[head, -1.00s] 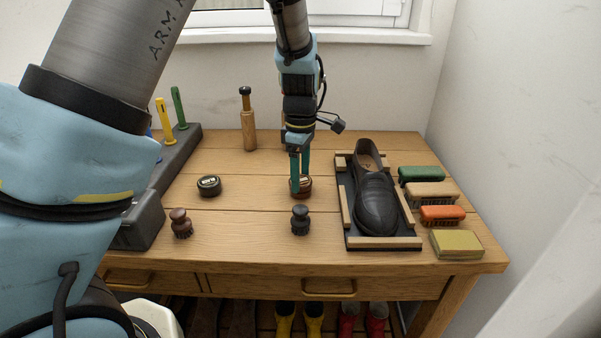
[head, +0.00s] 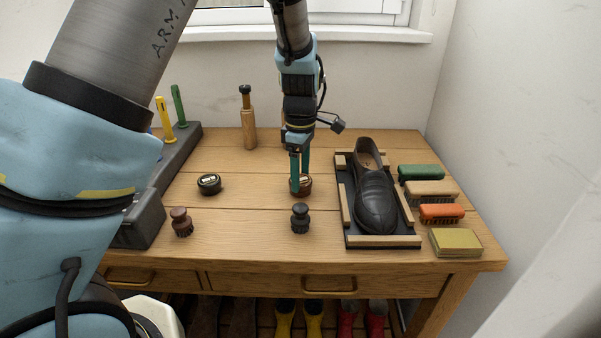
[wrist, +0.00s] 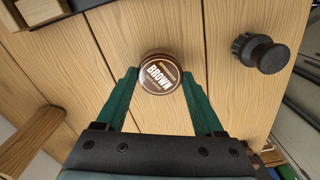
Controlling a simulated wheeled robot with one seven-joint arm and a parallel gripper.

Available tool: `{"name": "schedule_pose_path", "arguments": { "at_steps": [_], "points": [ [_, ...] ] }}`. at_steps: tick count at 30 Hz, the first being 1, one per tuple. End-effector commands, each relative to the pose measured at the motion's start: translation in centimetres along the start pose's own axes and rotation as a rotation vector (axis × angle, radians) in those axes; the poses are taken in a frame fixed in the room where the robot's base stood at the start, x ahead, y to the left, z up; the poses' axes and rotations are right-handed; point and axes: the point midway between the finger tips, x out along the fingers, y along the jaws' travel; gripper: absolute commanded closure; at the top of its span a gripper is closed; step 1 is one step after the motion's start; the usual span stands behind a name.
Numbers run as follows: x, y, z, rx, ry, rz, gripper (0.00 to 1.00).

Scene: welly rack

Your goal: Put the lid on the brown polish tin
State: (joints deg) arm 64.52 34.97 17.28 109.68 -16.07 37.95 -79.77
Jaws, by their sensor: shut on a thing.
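The brown polish tin (head: 306,187) stands on the bench between the black tin and the shoe board. The fingertips (wrist: 160,80) are shut on the lid's rim. The lid looks level and on or just over the tin; I cannot tell whether it is fully seated.
A black tin (head: 209,184) stands to the left. A brown dauber brush (head: 181,222) and a black one (head: 300,219) stand in front. A black shoe (head: 375,200) lies on a framed board (head: 382,242) to the right, beside several brushes (head: 431,190). A wooden-handled tool (head: 248,120) stands behind.

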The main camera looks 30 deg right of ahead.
Motion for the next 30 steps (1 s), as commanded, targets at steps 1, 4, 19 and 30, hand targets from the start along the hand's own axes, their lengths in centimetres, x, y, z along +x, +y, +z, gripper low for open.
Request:
{"name": "schedule_pose_path", "arguments": {
  "at_steps": [1,4,19,30],
  "points": [
    [0.01,-0.01,0.0,0.0,0.0,0.0,0.82],
    [0.0,-0.01,0.0,0.0,0.0,0.0,0.82],
    [0.06,-0.03,-0.01,0.0,0.0,-0.001,0.82],
    [0.07,-0.02,-0.01,0.0,0.0,0.0,0.24]
  ]
}}
